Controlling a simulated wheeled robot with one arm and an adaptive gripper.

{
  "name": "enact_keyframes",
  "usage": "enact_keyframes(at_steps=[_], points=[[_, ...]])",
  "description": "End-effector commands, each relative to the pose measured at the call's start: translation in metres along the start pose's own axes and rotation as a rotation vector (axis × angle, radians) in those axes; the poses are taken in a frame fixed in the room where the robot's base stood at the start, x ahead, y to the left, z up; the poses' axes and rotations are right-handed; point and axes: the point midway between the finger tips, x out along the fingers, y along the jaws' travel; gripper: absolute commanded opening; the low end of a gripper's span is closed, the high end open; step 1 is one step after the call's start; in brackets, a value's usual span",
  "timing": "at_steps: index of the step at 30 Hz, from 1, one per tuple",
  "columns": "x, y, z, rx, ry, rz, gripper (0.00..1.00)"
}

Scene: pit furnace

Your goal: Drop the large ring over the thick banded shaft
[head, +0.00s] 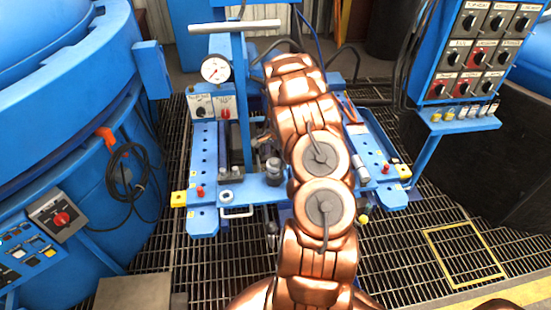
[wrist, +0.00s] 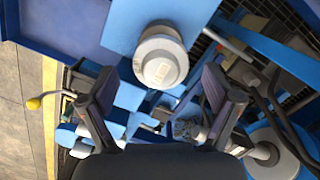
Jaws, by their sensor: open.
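My gripper (wrist: 158,88) is open in the wrist view, its two dark fingers spread apart with nothing between the pads. A grey round stepped piece with a pale, marked end face (wrist: 163,62) lies beyond the fingertips, on a blue surface; I cannot tell whether it is the banded shaft. In the head view my copper arm covers the middle of the blue bench (head: 204,150) and hides my gripper. A stepped metal piece (head: 274,172) stands on the bench left of the arm. I cannot make out the large ring for certain in either view.
A blue post with a T-bar (head: 235,27) and a dial gauge (head: 215,69) rises at the bench's left. A blue furnace (head: 70,130) fills the left side. A switch panel (head: 475,50) stands right. Grating (head: 410,240) lies open at front right. A yellow-knobbed lever (wrist: 34,103) shows left.

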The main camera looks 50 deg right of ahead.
Motion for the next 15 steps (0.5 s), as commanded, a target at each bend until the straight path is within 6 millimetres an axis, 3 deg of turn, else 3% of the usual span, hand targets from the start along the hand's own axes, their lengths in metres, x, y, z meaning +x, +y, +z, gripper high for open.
enact_keyframes(at_steps=[9,15], points=[[-0.002,0.000,0.000,0.000,0.000,0.000,0.90],[-0.024,-0.001,0.000,0.000,0.001,-0.003,0.90]])
